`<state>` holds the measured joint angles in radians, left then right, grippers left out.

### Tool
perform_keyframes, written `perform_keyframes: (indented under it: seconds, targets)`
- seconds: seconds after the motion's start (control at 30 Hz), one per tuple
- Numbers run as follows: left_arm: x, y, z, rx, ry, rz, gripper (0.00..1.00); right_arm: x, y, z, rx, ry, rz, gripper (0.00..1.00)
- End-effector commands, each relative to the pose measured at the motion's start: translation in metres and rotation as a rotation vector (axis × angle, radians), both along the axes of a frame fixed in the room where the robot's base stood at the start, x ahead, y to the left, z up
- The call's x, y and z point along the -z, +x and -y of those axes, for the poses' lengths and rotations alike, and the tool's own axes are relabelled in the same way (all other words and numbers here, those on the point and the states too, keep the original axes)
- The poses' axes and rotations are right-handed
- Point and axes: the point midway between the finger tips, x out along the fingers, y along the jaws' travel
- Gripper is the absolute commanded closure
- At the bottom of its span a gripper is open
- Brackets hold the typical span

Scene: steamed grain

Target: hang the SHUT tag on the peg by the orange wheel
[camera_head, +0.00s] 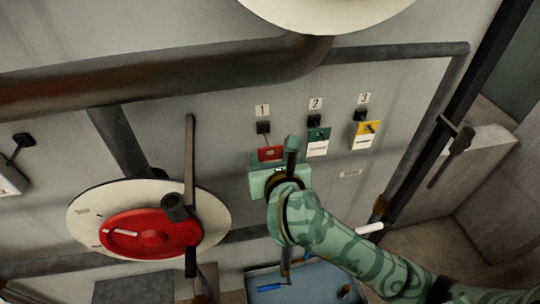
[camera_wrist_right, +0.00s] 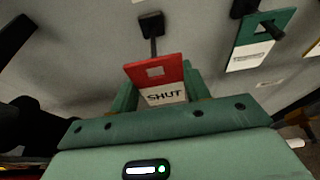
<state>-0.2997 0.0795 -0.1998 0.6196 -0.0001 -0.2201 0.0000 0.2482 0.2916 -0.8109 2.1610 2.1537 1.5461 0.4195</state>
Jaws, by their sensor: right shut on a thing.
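The SHUT tag is red above and white below, with a square hole near its top. In the right wrist view the tag (camera_wrist_right: 172,72) stands between my right gripper's green fingers (camera_wrist_right: 160,98). In the head view the tag's red part (camera_head: 270,154) shows just beyond my right gripper (camera_head: 272,167), which is shut on it. Peg 1 (camera_head: 263,128) is right above the tag, and grey wall shows through the tag's hole. No clearly orange wheel shows; a red wheel (camera_head: 150,240) on a white disc is at lower left. My left gripper is not in view.
Peg 2 (camera_head: 314,120) bears a green and white tag (camera_head: 318,141). Peg 3 (camera_head: 362,115) bears a yellow and white tag (camera_head: 362,136). Another black peg (camera_head: 22,140) is at far left. A dark upright lever (camera_head: 190,150) stands before the red wheel. A thick pipe (camera_head: 150,75) crosses above.

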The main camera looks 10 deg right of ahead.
Motion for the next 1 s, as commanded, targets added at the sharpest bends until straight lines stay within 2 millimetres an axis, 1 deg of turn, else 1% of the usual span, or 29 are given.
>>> perform_keyframes:
  seconds: [0.4,0.53,0.67,1.0]
  targets:
    - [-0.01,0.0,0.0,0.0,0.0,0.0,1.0,0.0,-0.041,0.0,-0.001,0.0,-0.002,0.76]
    - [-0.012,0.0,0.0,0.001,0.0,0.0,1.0,0.0,-0.051,0.0,0.0,0.0,-0.002,0.76]
    - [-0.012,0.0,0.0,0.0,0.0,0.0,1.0,0.0,-0.055,0.0,0.001,0.0,0.0,0.76]
    - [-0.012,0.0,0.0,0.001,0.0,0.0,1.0,0.0,-0.055,0.0,0.001,0.0,0.0,0.76]
